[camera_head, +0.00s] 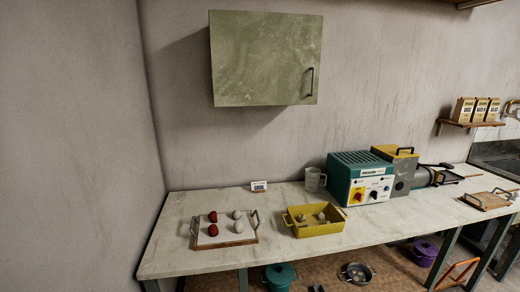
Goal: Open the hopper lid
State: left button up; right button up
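The inside of the hopper is hidden. Neither of my grippers is in view.
On the workbench (200,262) are a tray (225,243) with red and pale balls, a yellow bin (313,228), a clear jug (314,178) and a small sign (259,186). A green cabinet (262,60) hangs above. Pots sit below.

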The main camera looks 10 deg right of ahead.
aim_at(395, 152)
jog(key=z, duration=1.4)
jog(key=i+l, duration=0.1)
jog(key=l, duration=0.15)
jog(key=i+l+u, duration=0.1)
jog(key=l, duration=0.1)
